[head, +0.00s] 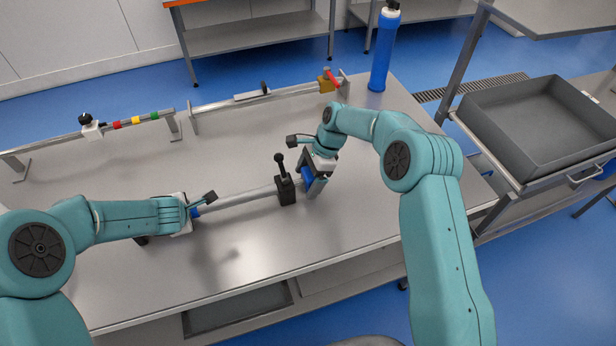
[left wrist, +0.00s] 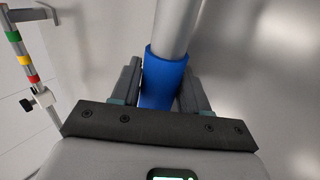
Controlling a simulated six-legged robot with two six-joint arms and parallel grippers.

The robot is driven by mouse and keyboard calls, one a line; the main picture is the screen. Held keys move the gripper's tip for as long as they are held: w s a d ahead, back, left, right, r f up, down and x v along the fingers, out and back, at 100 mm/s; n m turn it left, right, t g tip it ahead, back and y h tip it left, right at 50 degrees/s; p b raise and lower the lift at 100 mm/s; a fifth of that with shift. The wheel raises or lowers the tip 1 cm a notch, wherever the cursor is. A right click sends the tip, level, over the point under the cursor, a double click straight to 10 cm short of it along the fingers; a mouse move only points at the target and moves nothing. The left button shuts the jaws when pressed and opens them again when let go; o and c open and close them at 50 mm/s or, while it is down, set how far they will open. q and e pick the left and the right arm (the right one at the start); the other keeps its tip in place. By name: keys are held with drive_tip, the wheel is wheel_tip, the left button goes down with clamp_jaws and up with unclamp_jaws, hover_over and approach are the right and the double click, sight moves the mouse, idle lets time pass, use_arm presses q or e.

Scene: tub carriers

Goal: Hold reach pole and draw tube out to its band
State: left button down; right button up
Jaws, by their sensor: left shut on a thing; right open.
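The reach pole (head: 238,199) is a grey tube lying level over the bench, with a black clamp and upright lever (head: 285,187) near its right end. My left gripper (head: 188,212) is shut on the pole's blue grip (left wrist: 165,78) at the left end; the grey tube runs on beyond it in the left wrist view (left wrist: 176,25). My right gripper (head: 313,184) is open just right of the black clamp, close to a blue part (head: 307,175) there. My right fingers and wrist partly hide that end. I cannot make out a band on the tube.
A rail with red, yellow and green bands (head: 136,121) stands at the back left. Another rail (head: 225,103) with a red-handled fitting (head: 330,80) stands behind. A blue cylinder (head: 383,50) is at the far corner, a grey tub (head: 540,125) right. The bench front (head: 250,250) is clear.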

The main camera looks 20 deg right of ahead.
drive_tip(key=c, duration=1.4)
drive_tip(key=d, duration=1.4)
drive_tip(key=shift+d, duration=0.2)
drive_tip(key=shift+c, duration=0.2)
drive_tip(key=o, duration=1.4)
drive_tip(key=shift+o, duration=0.2)
drive_tip(key=shift+r, duration=0.1)
drive_tip(key=v, duration=0.7)
drive_tip(key=shift+r, duration=0.15)
